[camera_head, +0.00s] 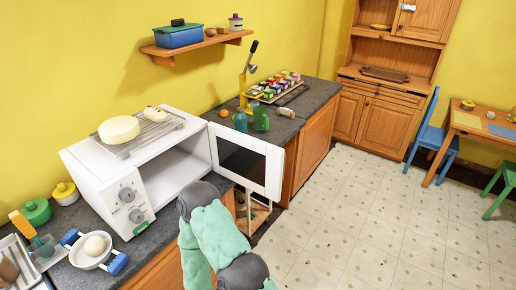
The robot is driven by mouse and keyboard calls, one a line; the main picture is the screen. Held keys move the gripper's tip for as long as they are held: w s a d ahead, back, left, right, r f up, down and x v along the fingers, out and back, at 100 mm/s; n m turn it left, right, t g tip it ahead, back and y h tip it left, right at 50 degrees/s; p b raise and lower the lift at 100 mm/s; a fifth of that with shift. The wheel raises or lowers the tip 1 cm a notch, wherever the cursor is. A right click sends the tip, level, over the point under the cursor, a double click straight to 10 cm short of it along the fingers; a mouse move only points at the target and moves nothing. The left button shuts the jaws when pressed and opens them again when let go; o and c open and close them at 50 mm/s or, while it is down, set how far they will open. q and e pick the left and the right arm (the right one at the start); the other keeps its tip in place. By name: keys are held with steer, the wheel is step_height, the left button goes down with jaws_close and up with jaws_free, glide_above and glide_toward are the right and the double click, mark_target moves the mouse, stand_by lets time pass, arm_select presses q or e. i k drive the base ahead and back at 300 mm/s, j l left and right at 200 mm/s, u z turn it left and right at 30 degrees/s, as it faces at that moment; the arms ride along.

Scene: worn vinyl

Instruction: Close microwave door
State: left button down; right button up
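The white microwave (142,205) stands on the dark counter at the left, with its control knobs on the near side of its front. Its door (244,160), white with a dark window, stands wide open, swung out from the far side of the opening. The visible part of the cavity looks empty. Part of one of my teal arms, with grey joints, rises from the bottom edge in front of the counter, just below and left of the door. I cannot tell whether it touches the door. Neither gripper can be made out.
A wire rack with a pale round item (119,129) lies on top of the microwave. Bottles (261,117) and a tray of colourful jars (272,88) stand on the counter behind the door. A bowl (93,250) sits at the near left. The tiled floor (370,215) at right is clear.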

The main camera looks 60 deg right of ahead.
mark_target(257, 166)
steer(key=l, duration=0.4)
steer(key=k+l+u, duration=0.1)
steer(key=l, duration=0.35)
steer(key=k+l, duration=0.1)
steer(key=l, duration=0.3)
steer(key=k+l+u, duration=0.1)
steer(key=l, duration=0.3)
steer(key=k+l, duration=0.1)
steer(key=l, duration=0.3)
steer(key=i+l+u, duration=0.15)
steer(key=l, duration=0.9)
steer(key=l+u, duration=0.15)
steer(key=l, duration=0.9)
